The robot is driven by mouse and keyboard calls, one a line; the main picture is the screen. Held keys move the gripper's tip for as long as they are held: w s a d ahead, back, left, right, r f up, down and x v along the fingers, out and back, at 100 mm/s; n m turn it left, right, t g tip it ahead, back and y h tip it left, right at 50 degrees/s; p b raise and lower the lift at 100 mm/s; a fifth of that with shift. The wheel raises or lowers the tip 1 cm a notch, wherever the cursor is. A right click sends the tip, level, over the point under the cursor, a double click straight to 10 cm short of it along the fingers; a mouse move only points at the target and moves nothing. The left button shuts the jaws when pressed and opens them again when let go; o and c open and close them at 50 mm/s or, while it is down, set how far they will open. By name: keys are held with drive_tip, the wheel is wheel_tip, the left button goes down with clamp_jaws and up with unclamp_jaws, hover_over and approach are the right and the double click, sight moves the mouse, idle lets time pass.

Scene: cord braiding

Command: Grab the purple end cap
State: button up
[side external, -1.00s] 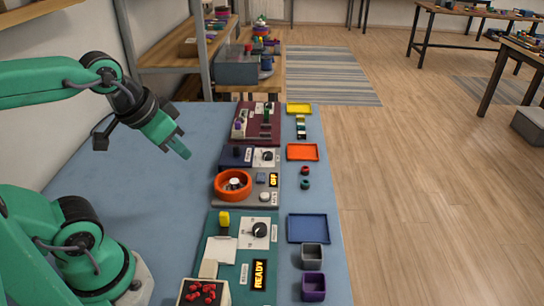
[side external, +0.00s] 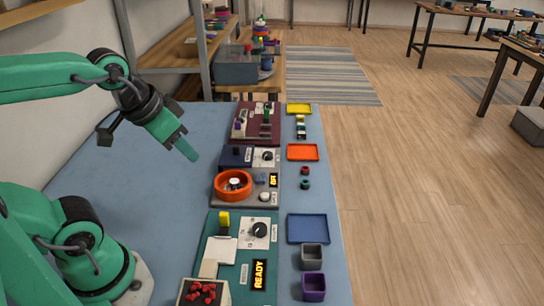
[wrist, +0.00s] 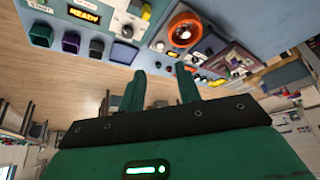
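I cannot single out a purple end cap for certain. An orange round bowl (side external: 233,184) on the grey station holds small light and dark pieces, too small to identify; it also shows in the wrist view (wrist: 184,20). A purple upright part (side external: 239,128) stands on the maroon station at the back. A square purple bin (side external: 314,286) is at the front right. My gripper (side external: 193,156) hangs in the air left of the stations, pointing down and right. In the wrist view its two fingers (wrist: 161,84) stand apart with nothing between them.
A green station (side external: 220,262) with a READY display and a tray of red pieces (side external: 202,292) is at the front. Blue (side external: 308,228), orange (side external: 303,152) and yellow (side external: 299,109) trays line the right edge, with a grey bin (side external: 312,256). The blue mat at left is bare.

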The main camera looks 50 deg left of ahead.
drive_tip(key=w+a+f+m+g, duration=0.3)
drive_tip(key=w+f, duration=0.2)
drive_tip(key=w, duration=0.5)
drive_tip(key=m+g, duration=0.2)
approach(234, 181)
drive_tip(key=shift+d+f, duration=0.1)
drive_tip(key=shift+d, duration=0.05)
drive_tip(key=shift+w+f, duration=0.15)
drive_tip(key=shift+f, duration=0.15)
drive_tip(key=shift+f, duration=0.1)
drive_tip(key=shift+f, duration=1.2)
drive_tip(key=shift+f, duration=0.1)
drive_tip(key=shift+f, duration=2.5)
